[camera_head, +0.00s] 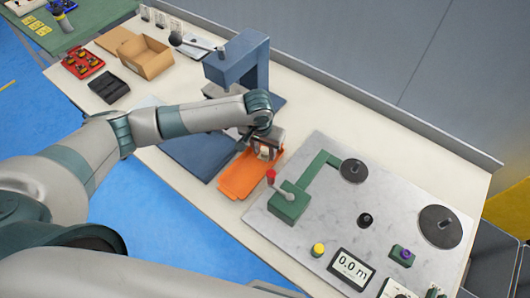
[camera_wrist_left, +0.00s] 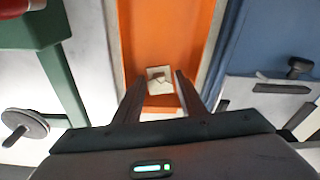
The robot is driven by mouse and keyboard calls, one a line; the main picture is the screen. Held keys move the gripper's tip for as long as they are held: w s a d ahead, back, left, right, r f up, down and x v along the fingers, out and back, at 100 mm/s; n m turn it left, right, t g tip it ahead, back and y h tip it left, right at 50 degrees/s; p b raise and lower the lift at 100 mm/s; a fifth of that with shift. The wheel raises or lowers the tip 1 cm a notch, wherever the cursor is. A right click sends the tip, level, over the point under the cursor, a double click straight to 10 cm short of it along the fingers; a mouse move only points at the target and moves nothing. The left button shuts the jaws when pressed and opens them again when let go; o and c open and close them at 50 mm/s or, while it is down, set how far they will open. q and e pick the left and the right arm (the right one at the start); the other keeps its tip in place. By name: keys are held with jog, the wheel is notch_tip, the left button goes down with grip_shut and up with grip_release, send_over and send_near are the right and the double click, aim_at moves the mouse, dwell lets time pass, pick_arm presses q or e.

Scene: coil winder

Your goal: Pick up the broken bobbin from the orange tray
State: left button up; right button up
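The orange tray (camera_head: 236,185) lies on the white bench, between a blue machine base and a marble-look winder plate. It also fills the top middle of the left wrist view (camera_wrist_left: 165,30). A small pale piece with a brown mark, apparently the broken bobbin (camera_wrist_left: 160,76), lies in the tray. My left gripper (camera_head: 265,150) points down over the far end of the tray. In the left wrist view its fingers (camera_wrist_left: 160,84) are apart, one on each side of the piece; contact cannot be told. My right gripper is out of view.
The winder plate (camera_head: 310,230) right of the tray carries a green block with a red-knobbed lever (camera_head: 271,178), dark discs and a display (camera_head: 351,268). A blue press frame (camera_head: 238,62) stands behind my left gripper. Boxes and a red tray (camera_head: 83,62) are at the far left.

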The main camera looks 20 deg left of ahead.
aim_at(266, 151)
pick_arm(q)
jog(key=shift+c, duration=0.3)
jog(key=c, duration=0.7)
jog(key=shift+r, duration=0.2)
jog(key=shift+r, duration=0.2)
notch_tip(266, 151, up, 3)
jog(key=shift+r+b, duration=0.15)
jog(key=shift+b, duration=0.8)
jog(key=d+r+b, duration=0.1)
jog(key=d+r, duration=0.1)
jog(key=d, duration=0.2)
jog(key=w+d+r+b, duration=0.1)
jog(key=d+r, duration=0.1)
jog(key=d, duration=0.1)
jog(key=w+d+r+b, duration=0.1)
jog(key=d+r, duration=0.2)
jog(key=d, duration=0.1)
jog(key=shift+d, duration=0.3)
